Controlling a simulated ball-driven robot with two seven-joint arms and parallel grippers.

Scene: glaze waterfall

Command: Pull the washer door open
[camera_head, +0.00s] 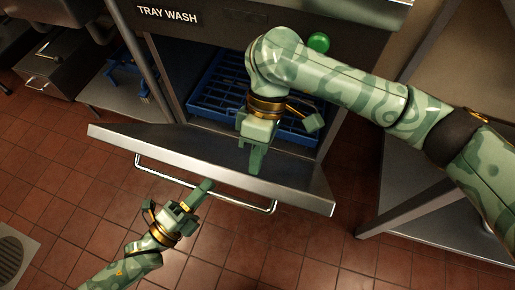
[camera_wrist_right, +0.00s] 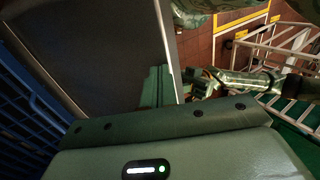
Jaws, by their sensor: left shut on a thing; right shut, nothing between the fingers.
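The washer door (camera_head: 230,172) is a grey steel panel tilted open, its top edge leaning out from the washer (camera_head: 230,45). A bar handle (camera_head: 245,203) runs along its outer face. My left gripper (camera_head: 204,188) is shut on the handle near its middle. My right gripper (camera_head: 256,162) is shut and empty, pointing down at the door's inner side. I cannot tell whether it touches the panel. In the right wrist view the door's inner face (camera_wrist_right: 95,50) fills the upper left, with the right fingers (camera_wrist_right: 155,88) beside it.
A blue rack (camera_head: 215,95) sits inside the washer, and it shows in the right wrist view (camera_wrist_right: 25,110). A green button (camera_head: 318,42) is on the front. A steel table (camera_head: 425,195) stands at right. Tiled floor (camera_head: 60,190) is clear in front of the door.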

